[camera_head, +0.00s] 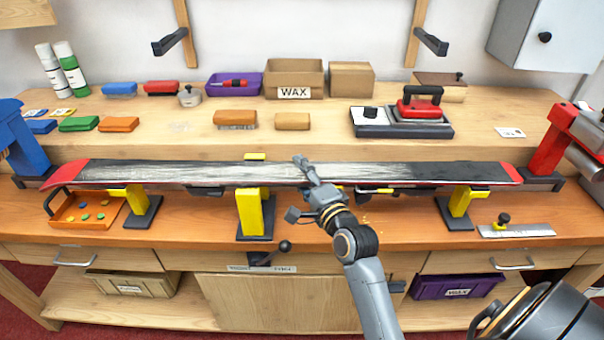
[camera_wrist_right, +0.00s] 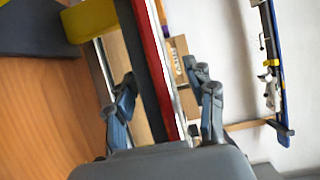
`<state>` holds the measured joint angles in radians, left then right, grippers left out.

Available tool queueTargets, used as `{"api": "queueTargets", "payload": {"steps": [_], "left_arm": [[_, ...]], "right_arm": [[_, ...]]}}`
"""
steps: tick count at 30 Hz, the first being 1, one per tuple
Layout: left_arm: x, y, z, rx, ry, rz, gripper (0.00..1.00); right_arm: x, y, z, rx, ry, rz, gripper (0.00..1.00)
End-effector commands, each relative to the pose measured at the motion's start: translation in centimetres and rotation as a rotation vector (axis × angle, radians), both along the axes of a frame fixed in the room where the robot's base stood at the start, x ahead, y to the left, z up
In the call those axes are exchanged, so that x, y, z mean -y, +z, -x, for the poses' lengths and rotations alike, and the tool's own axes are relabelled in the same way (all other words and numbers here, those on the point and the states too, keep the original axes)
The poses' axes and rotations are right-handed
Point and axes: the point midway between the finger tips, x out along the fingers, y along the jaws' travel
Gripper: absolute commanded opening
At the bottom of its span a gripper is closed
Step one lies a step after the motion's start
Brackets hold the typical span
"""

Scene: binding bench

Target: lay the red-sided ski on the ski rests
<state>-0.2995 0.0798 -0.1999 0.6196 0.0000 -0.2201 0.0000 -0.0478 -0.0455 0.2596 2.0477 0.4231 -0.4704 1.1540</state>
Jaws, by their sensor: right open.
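The red-sided ski (camera_head: 230,173) lies level along the bench in the head view, its pale scraped base facing up and its ends red. It spans the yellow-topped ski rests at the left (camera_head: 137,199) and right (camera_head: 460,200) and appears to lie on them. A yellow centre vise (camera_head: 250,211) stands under its middle. My right gripper (camera_head: 306,168) is at the ski's middle, open. In the right wrist view, the ski's red side (camera_wrist_right: 155,55) runs between the two parted fingers. Whether they touch it I cannot tell. My left gripper is out of view.
A blue stand (camera_head: 20,140) and a red stand (camera_head: 560,140) flank the ski's ends. An orange tray (camera_head: 62,218) sits at the left, a scraper (camera_head: 517,231) at the right. The shelf behind holds a wax box (camera_head: 294,78) and an iron (camera_head: 420,105). A blue ski (camera_wrist_right: 277,60) hangs on the wall.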

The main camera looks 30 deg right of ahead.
Motion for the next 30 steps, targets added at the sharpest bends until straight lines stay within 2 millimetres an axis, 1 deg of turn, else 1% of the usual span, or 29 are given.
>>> {"api": "queueTargets", "payload": {"steps": [1, 4, 7, 15, 18, 21, 25, 30], "left_arm": [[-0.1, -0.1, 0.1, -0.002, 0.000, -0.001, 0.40], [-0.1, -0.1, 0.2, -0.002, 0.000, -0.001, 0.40], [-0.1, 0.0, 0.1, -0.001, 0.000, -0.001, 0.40], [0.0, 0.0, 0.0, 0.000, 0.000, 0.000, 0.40], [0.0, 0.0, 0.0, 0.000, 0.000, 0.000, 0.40], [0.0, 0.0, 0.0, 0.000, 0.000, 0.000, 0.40], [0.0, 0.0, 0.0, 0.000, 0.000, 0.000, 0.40], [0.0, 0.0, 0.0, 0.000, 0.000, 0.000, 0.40]], "right_arm": [[0.0, -0.4, 0.1, -0.009, 0.001, -0.001, 0.54], [0.0, -0.3, 0.5, -0.007, 0.000, -0.001, 0.54], [-0.1, -0.3, 1.8, -0.005, -0.001, 0.000, 0.54], [-0.5, -0.2, 7.5, -0.003, -0.001, 0.000, 0.54], [-0.7, 0.0, 9.3, 0.000, -0.001, 0.001, 0.54], [-0.8, 0.0, 10.6, 0.001, -0.001, 0.001, 0.54], [-0.9, 0.2, 11.6, 0.004, -0.001, 0.000, 0.54], [-0.9, 0.2, 12.0, 0.004, 0.000, -0.001, 0.54]]}}
